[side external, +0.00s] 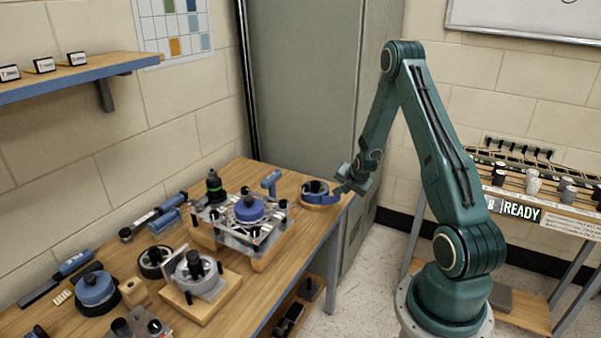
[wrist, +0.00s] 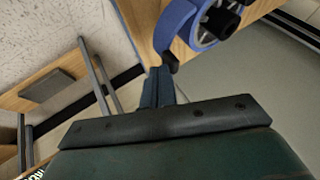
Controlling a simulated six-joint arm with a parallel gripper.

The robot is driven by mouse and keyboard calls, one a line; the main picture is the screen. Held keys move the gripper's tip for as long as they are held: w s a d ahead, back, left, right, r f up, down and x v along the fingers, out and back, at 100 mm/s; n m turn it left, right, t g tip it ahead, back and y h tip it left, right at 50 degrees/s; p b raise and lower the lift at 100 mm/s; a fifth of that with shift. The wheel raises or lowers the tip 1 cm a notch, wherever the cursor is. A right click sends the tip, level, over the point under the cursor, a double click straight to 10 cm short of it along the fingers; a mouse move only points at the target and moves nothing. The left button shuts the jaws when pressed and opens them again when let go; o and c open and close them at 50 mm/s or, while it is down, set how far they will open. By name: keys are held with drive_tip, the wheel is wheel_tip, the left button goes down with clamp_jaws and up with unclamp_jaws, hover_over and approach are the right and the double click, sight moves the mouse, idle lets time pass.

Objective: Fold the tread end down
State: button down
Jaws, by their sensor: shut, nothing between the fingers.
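A blue tread roll (side external: 314,188) sits on a round wooden base at the right end of the bench, beside my gripper. In the wrist view the blue tread (wrist: 176,24) curves around a dark hub, and its strip runs down to a small black end piece (wrist: 170,62). My gripper (side external: 338,190) is shut and empty. Its blue fingertips (wrist: 158,70) lie together just below the black end piece. I cannot tell whether they touch it. The far side of the roll is hidden.
A clear-topped fixture with a blue knob (side external: 249,208) stands left of the roll. A clamp-like wheel fixture (side external: 195,270) and several tools crowd the bench further left. A grey cabinet (side external: 300,80) rises behind. Open floor lies beyond the bench's right edge.

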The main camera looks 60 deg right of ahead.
drive_tip(key=shift+w+d, duration=0.2)
drive_tip(key=shift+d, duration=0.25)
drive_tip(key=shift+w+d, duration=0.6)
drive_tip(key=shift+d, duration=0.15)
drive_tip(key=shift+w+d, duration=0.75)
drive_tip(key=shift+w, duration=0.3)
drive_tip(key=shift+a, duration=0.1)
drive_tip(key=shift+s+a, duration=0.25)
drive_tip(key=shift+a, duration=0.4)
drive_tip(key=shift+s, duration=0.1)
